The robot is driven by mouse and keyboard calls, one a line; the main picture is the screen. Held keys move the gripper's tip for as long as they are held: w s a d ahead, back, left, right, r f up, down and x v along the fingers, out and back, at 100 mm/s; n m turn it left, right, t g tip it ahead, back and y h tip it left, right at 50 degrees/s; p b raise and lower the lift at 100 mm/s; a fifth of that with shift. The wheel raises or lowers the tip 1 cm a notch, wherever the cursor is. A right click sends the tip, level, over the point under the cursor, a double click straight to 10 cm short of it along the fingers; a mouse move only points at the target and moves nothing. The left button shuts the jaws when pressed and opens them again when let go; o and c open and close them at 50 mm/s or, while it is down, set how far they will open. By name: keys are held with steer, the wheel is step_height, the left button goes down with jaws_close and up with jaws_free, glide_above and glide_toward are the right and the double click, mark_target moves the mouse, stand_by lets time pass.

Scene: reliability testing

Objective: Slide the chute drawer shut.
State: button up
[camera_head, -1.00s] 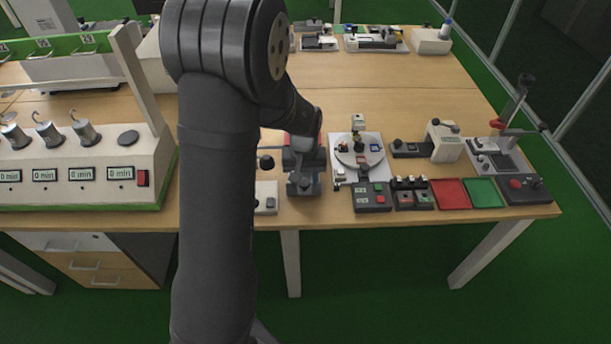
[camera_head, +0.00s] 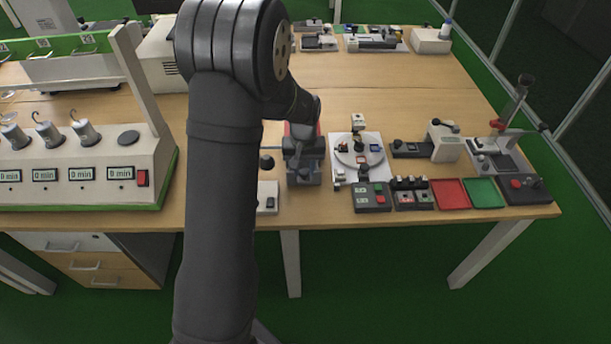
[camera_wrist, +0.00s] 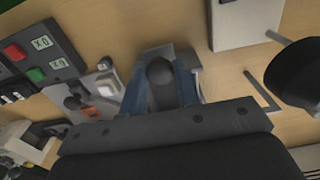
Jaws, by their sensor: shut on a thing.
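The chute unit is a small grey-blue block near the table's front edge, left of the round turntable; its grey front (camera_head: 303,178) shows in the head view. In the wrist view its blue-grey body (camera_wrist: 132,98) shows, with a dark round knob (camera_wrist: 160,71) between its sides. My gripper (camera_head: 303,153) reaches down onto the unit and is shut on the chute drawer.
A white turntable plate (camera_head: 376,172) stands close on the right. A button box (camera_head: 372,196) is at front right, and a small white switch box (camera_head: 267,197) at front left. The timer tester (camera_head: 85,178) fills the left.

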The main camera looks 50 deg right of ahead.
steer(key=shift+w+d, duration=2.55)
steer(key=shift+d, duration=0.05)
steer(key=shift+w, duration=0.1)
steer(key=shift+d, duration=0.1)
steer(key=o, duration=0.5)
step_height(320, 180, up, 5)
